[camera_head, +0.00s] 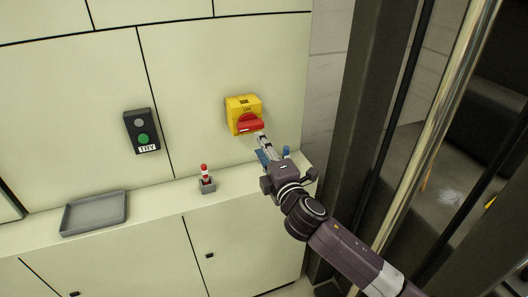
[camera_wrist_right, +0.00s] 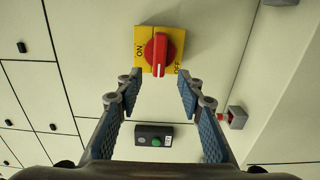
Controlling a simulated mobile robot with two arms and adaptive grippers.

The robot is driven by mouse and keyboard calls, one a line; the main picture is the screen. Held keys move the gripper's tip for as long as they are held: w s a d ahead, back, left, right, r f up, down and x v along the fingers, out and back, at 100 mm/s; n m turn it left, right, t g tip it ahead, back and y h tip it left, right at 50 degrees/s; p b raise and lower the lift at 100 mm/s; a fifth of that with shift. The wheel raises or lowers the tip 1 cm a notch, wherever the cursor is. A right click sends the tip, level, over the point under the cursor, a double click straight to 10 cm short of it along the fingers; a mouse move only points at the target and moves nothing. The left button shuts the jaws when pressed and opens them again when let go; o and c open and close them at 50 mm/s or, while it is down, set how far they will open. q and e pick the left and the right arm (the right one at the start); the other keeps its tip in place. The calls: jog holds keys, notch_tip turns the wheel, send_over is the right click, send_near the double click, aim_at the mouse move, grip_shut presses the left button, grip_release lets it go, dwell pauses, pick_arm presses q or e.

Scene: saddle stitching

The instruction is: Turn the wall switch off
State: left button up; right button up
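The wall switch is a yellow plate (camera_head: 233,104) with a red rotary handle (camera_head: 250,124), mounted on the pale wall panel. In the right wrist view the plate (camera_wrist_right: 140,35) carries ON at its left and OFF at its right, and the red handle (camera_wrist_right: 160,52) stands nearly upright between the words. In the head view the handle lies roughly level. My right gripper (camera_head: 262,140) is at the switch from the lower right. In the wrist view my right gripper (camera_wrist_right: 160,78) is open, its fingers on either side of the handle's lower end, with gaps visible. My left gripper is out of view.
A black button box (camera_head: 142,131) with a green button and a TRY label is on the wall to the left. A grey tray (camera_head: 94,213) and a red-and-white item in a grey holder (camera_head: 207,186) stand on the ledge. A dark post (camera_head: 366,90) rises at right.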

jog(key=shift+v, duration=1.05)
jog(key=s+d+f+m+g+h+b, duration=0.1)
jog(key=s+d+f+m+g, duration=0.2)
jog(key=f, duration=1)
jog(key=s+d+f+m+g+h+b, duration=0.15)
jog(key=d+f, duration=0.25)
jog(key=f, duration=0.9)
jog(key=s+d+f+m+g+h, duration=0.2)
jog(key=s+d+f+m, duration=0.15)
jog(key=f, duration=0.95)
jog(key=s+d+f+m+g+b, duration=0.1)
jog(key=s+d+f+m+g, duration=0.15)
jog(key=s+f, duration=0.6)
jog(key=s+d+f+m+g+b, duration=0.1)
jog(key=s+d+f+m, duration=0.15)
jog(key=s+f, duration=0.6)
jog(key=s+d+f+m+g, duration=0.1)
jog(key=s+f+m+g, duration=0.1)
jog(key=s+f, duration=0.4)
jog(key=s+d+f+m+g+b, duration=0.1)
jog(key=s+f, duration=0.4)
jog(key=s, duration=1.2)
jog(key=s+d+f+m+g+h, duration=0.1)
jog(key=s+f, duration=0.5)
jog(key=s, duration=0.6)
jog(key=shift+d+f+m+g+b, duration=0.35)
jog(key=shift+d+m+g, duration=0.4)
jog(key=shift+m+g, duration=0.4)
